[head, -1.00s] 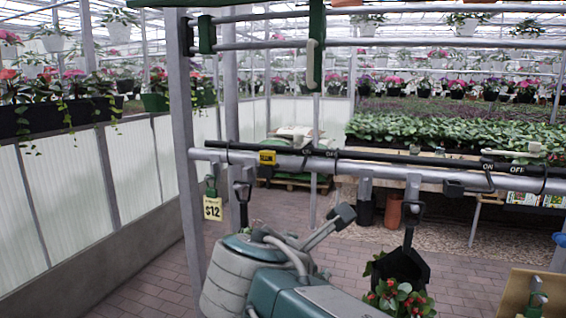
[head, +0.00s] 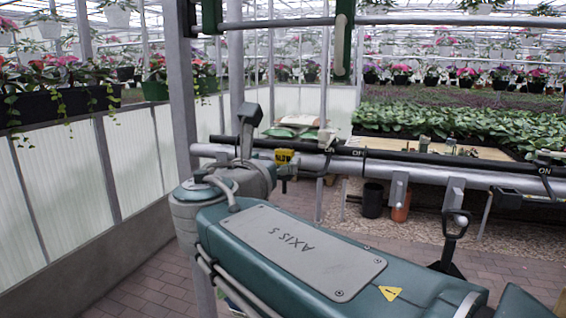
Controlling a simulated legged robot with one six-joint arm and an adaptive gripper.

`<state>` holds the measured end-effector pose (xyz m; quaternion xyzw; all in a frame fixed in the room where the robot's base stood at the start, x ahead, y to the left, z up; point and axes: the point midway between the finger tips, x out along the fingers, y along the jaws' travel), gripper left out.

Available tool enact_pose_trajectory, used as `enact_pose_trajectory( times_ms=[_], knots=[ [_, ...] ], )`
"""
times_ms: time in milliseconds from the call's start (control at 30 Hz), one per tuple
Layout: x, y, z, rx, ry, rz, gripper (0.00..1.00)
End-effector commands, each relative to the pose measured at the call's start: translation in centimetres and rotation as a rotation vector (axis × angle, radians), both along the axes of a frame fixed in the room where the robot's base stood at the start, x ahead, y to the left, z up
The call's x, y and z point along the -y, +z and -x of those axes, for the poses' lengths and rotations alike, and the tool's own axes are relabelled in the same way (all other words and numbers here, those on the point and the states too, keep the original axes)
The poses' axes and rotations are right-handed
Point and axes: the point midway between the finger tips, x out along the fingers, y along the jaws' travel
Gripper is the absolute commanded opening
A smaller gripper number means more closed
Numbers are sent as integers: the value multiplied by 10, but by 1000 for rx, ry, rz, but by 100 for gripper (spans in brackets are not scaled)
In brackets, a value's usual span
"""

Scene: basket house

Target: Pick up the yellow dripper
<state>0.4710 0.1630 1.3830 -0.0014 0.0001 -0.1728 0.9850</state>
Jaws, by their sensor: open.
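The yellow dripper (head: 284,157) is a small yellow piece with dark markings. It sits at the long rail, left of the picture's middle, just beyond my arm. A small dark part hangs right below it. The end of my arm with my gripper (head: 248,118) points up, slightly left of the dripper and apart from it in the picture. My gripper is small and seen edge-on, so its fingers are hard to make out. It is open, and nothing shows in it. My large teal arm link covers much of the lower middle.
A black pipe (head: 420,158) runs along the grey metal rail (head: 400,178) with "ON" and "OFF" labels. A grey post (head: 183,100) stands left of my gripper. A black-handled hook (head: 454,226) hangs at right. Brick floor (head: 130,285) is open at lower left.

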Motion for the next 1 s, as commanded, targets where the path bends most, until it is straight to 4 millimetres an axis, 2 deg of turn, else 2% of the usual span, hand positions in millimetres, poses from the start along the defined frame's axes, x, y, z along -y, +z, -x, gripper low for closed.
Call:
enact_pose_trajectory(
  times_ms=[200, 500, 533, 600, 733, 1000],
  knots=[
    [16, -3, -31, 0, -3, -1, 89],
    [17, -2, -37, 1, -1, -2, 89],
    [17, -3, -37, 0, -1, -1, 84],
    [17, -3, -37, 0, -1, -1, 60],
    [17, -3, -37, 0, -1, -1, 29],
    [17, -2, -37, 1, -1, -2, 26]
  ],
)
